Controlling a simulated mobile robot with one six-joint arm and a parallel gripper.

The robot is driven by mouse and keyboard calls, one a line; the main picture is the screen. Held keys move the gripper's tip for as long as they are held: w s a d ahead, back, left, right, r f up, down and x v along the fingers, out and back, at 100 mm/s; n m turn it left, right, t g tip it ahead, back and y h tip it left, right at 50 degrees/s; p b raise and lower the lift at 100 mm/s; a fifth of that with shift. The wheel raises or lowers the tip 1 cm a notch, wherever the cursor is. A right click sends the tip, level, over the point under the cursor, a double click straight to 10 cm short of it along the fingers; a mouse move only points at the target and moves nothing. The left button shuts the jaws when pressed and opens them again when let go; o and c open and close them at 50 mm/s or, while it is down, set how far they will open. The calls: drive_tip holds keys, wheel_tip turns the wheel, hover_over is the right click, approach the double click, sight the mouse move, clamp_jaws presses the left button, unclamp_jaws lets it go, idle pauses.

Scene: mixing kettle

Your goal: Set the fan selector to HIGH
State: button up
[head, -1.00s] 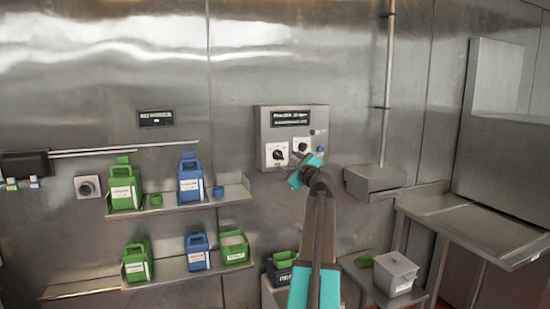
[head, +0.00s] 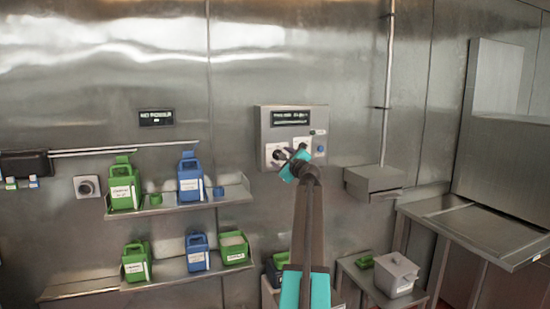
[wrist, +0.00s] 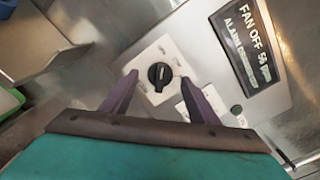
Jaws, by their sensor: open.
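The control box (head: 264,125) is on the back wall, with a dark display (head: 290,118) at its top. In the wrist view the display (wrist: 245,45) reads "FAN OFF" with a number, and an alarm line below. A black rotary selector (wrist: 159,75) sits on a white square plate (wrist: 147,57); its small markings are unreadable. My gripper (wrist: 158,84) is open, its two purple fingers on either side of the selector in the picture. Contact cannot be told. In the head view my gripper (head: 288,164) covers part of the box's lower front.
A second white plate (wrist: 190,97) is beside my right finger, partly hidden. A blue button (head: 321,149) is on the box's right. A grey wall box (head: 374,181) is at lower right. Shelves (head: 232,194) with green and blue containers are to the left.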

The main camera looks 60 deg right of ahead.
drive_tip(key=shift+w+d, duration=0.1)
drive_tip(key=shift+d, duration=0.05)
idle(0.3)
clamp_jaws()
drive_tip(key=shift+r+p, duration=0.1)
drive_tip(key=shift+p, duration=0.25)
